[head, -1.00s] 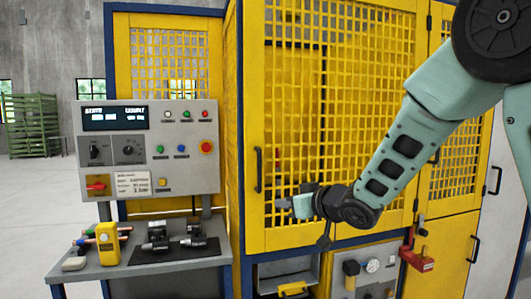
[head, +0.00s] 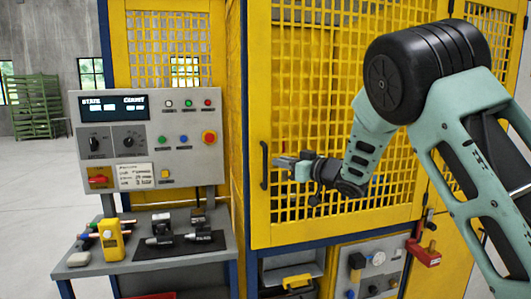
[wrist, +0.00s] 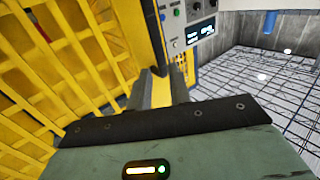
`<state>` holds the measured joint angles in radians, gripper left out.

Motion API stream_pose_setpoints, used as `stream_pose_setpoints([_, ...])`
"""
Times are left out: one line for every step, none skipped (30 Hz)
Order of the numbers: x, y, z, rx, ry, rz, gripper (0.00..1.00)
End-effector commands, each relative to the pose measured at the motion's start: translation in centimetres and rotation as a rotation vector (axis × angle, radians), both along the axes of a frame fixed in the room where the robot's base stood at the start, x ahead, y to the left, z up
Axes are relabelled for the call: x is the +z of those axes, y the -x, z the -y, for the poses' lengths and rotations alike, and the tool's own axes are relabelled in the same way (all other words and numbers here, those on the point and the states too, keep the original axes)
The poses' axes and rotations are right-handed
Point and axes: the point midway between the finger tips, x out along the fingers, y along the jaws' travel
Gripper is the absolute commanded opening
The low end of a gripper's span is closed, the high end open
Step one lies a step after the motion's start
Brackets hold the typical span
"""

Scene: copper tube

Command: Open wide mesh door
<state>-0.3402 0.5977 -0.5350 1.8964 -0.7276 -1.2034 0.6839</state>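The wide yellow mesh door (head: 350,222) fills the middle of the head view and looks closed. Its black vertical handle (head: 264,165) is on the left edge of the door. My gripper (head: 280,160) is just right of the handle, at about its mid-height. In the wrist view, my gripper (wrist: 160,82) has its two fingers apart, with yellow frame showing between them. The dark handle bar (wrist: 155,32) runs down toward the gap between the fingertips. I cannot tell whether they touch it.
A grey control panel (head: 148,140) stands left of the door above a bench (head: 140,268) with tools. A red lock (head: 424,252) and a gauge panel (head: 390,268) are below the door's right side. Open floor lies at the far left.

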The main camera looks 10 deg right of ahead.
Motion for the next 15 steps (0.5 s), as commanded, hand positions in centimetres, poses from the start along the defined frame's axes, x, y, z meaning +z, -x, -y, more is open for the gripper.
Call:
stream_pose_setpoints([0.3, -0.9, -0.7, 0.003, 0.002, -0.001, 0.2])
stream_pose_setpoints([0.2, -1.4, -1.1, 0.003, 0.001, -0.002, 0.2])
stream_pose_setpoints([0.3, -2.1, -1.5, 0.003, 0.002, -0.002, 0.2])
stream_pose_setpoints([0.2, -2.5, -1.8, 0.003, 0.002, -0.002, 0.2])
stream_pose_setpoints([0.3, -3.0, -2.1, 0.002, 0.002, -0.001, 0.2])
stream_pose_setpoints([0.2, -3.5, -2.4, 0.002, 0.002, -0.001, 0.2])
stream_pose_setpoints([0.2, -3.9, -2.7, 0.002, 0.001, 0.0, 0.2])
stream_pose_setpoints([0.2, -4.3, -2.9, 0.002, 0.002, -0.001, 0.2])
stream_pose_setpoints([0.2, -4.7, -3.2, 0.001, 0.002, -0.001, 0.2])
stream_pose_setpoints([0.2, -5.0, -3.4, 0.0, 0.001, 0.0, 0.2])
stream_pose_setpoints([0.1, -5.2, -3.5, 0.0, 0.001, -0.002, 0.2])
stream_pose_setpoints([0.1, -5.5, -3.7, 0.0, 0.002, -0.001, 0.2])
stream_pose_setpoints([0.1, -5.7, -3.8, 0.0, 0.001, 0.0, 0.2])
stream_pose_setpoints([0.1, -5.8, -3.9, 0.0, 0.001, 0.0, 0.2])
stream_pose_setpoints([0.1, -5.9, -4.0, 0.0, 0.001, 0.0, 0.2])
